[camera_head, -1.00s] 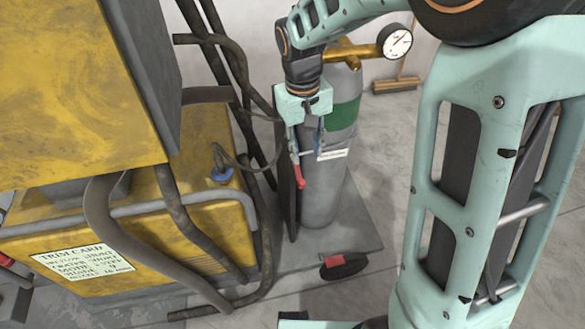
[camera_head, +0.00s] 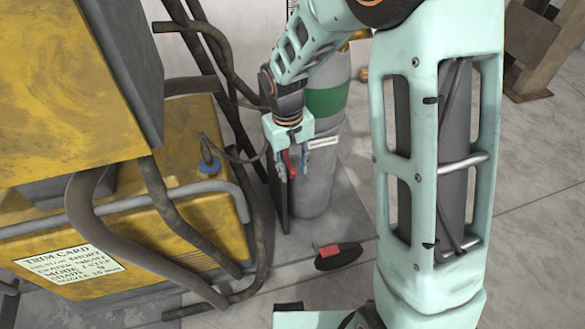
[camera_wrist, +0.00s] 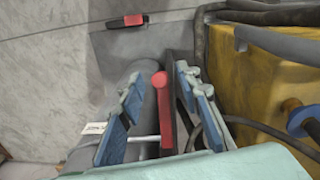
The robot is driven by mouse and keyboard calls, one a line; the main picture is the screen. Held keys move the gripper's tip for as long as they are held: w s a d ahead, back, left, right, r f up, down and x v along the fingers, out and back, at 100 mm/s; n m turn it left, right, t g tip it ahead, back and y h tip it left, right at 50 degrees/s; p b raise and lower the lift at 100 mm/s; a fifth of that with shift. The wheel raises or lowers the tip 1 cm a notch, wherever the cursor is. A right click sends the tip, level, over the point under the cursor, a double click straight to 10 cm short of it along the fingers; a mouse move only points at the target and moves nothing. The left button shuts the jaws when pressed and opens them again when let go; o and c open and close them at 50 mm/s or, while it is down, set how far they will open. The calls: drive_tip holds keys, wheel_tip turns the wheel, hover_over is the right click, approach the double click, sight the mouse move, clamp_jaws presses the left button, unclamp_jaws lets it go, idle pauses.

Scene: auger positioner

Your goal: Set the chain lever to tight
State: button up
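The chain lever (camera_head: 291,164) is a red handle at the left side of the grey gas cylinder (camera_head: 314,192). In the wrist view the red lever (camera_wrist: 162,112) stands between my gripper's two blue-padded fingers, with a visible gap on each side. My gripper (camera_head: 294,168) points down beside the cylinder; in the wrist view my gripper (camera_wrist: 158,90) is open around the lever. A thin metal rod (camera_wrist: 143,139) runs sideways near the lever's base. Part of the lever is hidden by the fingers in the head view. No chain can be clearly made out.
A yellow machine (camera_head: 180,150) with dark hoses (camera_head: 160,190) stands close on the left. A blue-collared connector (camera_head: 208,166) sits on it, with a cable towards the cylinder. A red-and-black pedal-like piece (camera_head: 337,254) lies at the cart base's front. Floor at right is open.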

drive_tip(key=shift+c, duration=0.3)
clamp_jaws()
drive_tip(key=shift+w+f, duration=0.1)
drive_tip(key=shift+f, duration=0.1)
